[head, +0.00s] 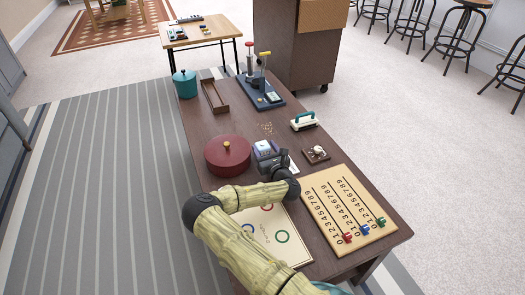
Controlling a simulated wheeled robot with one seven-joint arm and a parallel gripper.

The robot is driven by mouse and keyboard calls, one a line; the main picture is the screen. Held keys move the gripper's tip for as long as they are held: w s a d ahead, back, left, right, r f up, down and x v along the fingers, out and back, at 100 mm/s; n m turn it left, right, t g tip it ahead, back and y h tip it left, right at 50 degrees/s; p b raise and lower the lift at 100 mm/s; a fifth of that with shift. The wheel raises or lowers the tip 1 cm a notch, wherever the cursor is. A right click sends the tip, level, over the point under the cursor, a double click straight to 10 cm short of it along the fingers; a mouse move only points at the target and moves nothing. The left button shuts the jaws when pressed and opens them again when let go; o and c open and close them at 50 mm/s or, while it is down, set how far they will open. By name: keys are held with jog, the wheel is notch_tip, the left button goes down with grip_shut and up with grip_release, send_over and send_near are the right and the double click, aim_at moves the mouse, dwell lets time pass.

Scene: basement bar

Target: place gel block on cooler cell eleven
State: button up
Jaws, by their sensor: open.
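My gripper (271,160), a dark grey end on a pale yellow arm, is over the middle of the long brown table (206,135). A small white and blue-violet block (264,147), possibly the gel block, shows at the fingertips. I cannot tell whether it is between the fingers or just beyond them, nor whether they touch it. The gripper and wrist hide part of the tabletop around it. I cannot make out a cooler or a cell marked eleven.
A red round lidded pot (228,157) stands close left of my gripper. To the right are a small dark square stand (316,154), a teal-handled brush (304,121) and a numbered board (347,208). A ring-marked board (281,259) lies under my arm. A teal pot (185,84) stands farther back.

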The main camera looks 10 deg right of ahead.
jog(key=c, duration=0.9)
jog(key=shift+r, duration=0.1)
jog(key=shift+r, duration=0.25)
notch_tip(320, 180, up, 4)
jog(key=shift+f+p, duration=0.2)
jog(key=shift+p, duration=0.95)
jog(key=s+d+p, duration=0.1)
jog(key=s, duration=0.5)
jog(key=s+d+p, duration=0.1)
jog(key=s, duration=0.4)
jog(key=s+d+p, duration=0.1)
jog(key=s, duration=0.5)
jog(key=shift+s+d+f+p, duration=0.25)
jog(key=shift+s+f+p, duration=0.1)
jog(key=shift+f+p, duration=0.05)
